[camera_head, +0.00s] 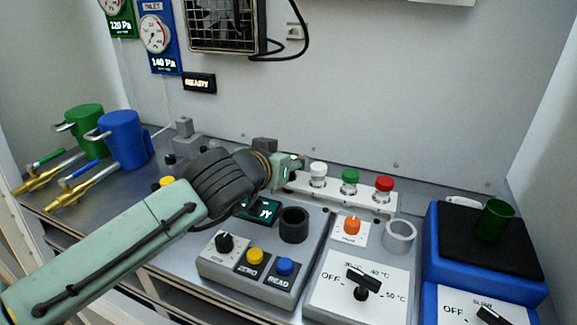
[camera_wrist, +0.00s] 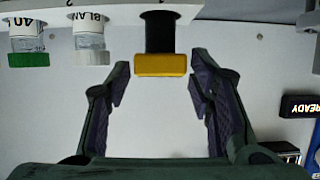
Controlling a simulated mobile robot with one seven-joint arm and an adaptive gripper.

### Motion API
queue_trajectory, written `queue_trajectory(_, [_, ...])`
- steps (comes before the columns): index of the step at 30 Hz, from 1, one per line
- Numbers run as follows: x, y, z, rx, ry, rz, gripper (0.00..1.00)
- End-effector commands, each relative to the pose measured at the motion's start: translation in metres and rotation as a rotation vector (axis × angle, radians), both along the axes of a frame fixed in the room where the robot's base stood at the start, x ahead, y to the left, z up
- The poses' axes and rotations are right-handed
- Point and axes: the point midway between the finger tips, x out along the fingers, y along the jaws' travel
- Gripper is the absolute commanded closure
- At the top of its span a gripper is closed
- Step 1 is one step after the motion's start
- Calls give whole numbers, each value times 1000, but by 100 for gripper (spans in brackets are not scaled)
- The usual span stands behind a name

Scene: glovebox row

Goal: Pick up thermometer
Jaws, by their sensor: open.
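A black upright piece with a yellow end, which looks like the thermometer (camera_wrist: 160,64), stands in the white rack in the wrist view, where the picture is upside down. My gripper (camera_wrist: 158,82) is open, with one finger on each side of the yellow end. A gap shows between each finger and the piece. In the head view my gripper (camera_head: 288,171) is at the left end of the white rack (camera_head: 345,195), and my arm hides most of the piece there.
In the rack, white-capped (camera_head: 318,174), green-capped (camera_head: 350,181) and red-capped (camera_head: 384,189) vials stand right of my gripper. A control box (camera_head: 262,265) is in front, with a black cup-like holder (camera_head: 294,225). A blue station (camera_head: 480,255) is at right. The back wall is close behind the rack.

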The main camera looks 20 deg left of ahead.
Motion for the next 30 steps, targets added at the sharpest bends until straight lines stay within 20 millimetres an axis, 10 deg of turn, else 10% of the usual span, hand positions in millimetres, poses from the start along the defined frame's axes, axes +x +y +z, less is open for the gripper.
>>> queue_trajectory(12, [19, 0, -7, -1, -1, 0, 52])
queue_trajectory(30, [19, -1, -7, -1, -2, 0, 91])
